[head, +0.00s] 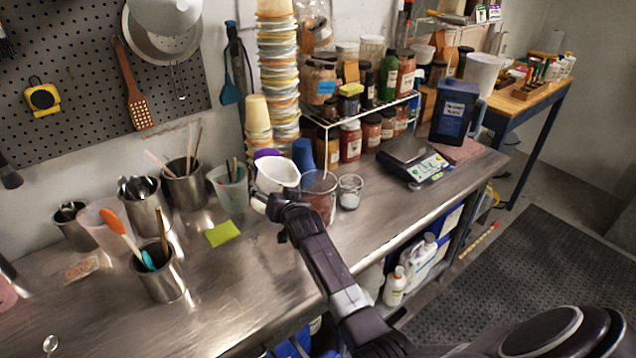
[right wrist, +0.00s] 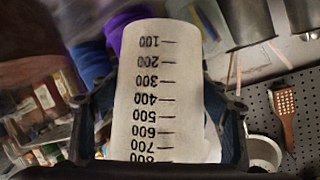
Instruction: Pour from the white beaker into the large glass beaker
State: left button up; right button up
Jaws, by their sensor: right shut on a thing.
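The white beaker (head: 278,172) is held between the fingers of my right gripper (head: 268,203), above the steel bench. In the right wrist view the beaker (right wrist: 160,90) fills the middle, its black volume marks facing the camera, with a finger on each side. The large glass beaker (head: 319,200) stands on the bench just right of the white beaker, partly behind my right arm. My left gripper is not in the head view.
A small glass jar (head: 349,192) stands right of the glass beaker. A blue cup (head: 303,153) and tall stacked cups (head: 278,75) stand behind. A digital scale (head: 416,163) sits to the right, and steel tool cups (head: 160,272) to the left. The front bench is mostly clear.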

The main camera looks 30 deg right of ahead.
aim_at(263, 183)
jog(key=shift+w+a+f, duration=0.15)
jog(key=shift+a+f, duration=0.05)
jog(key=shift+f, duration=0.35)
jog(key=shift+w+a+f+n+h, duration=0.3)
jog(key=shift+f+n+h, duration=0.25)
jog(key=shift+n, duration=0.15)
jog(key=shift+w+a+f+n+g+h+b, duration=0.2)
jog(key=shift+a+f+n+g+h+b, duration=0.2)
jog(key=shift+f+n+g+b, duration=0.4)
notch_tip(263, 183, up, 6)
jog(key=p, duration=0.5)
jog(key=shift+r, duration=0.2)
jog(key=shift+f, duration=0.1)
jog(key=shift+f, duration=0.1)
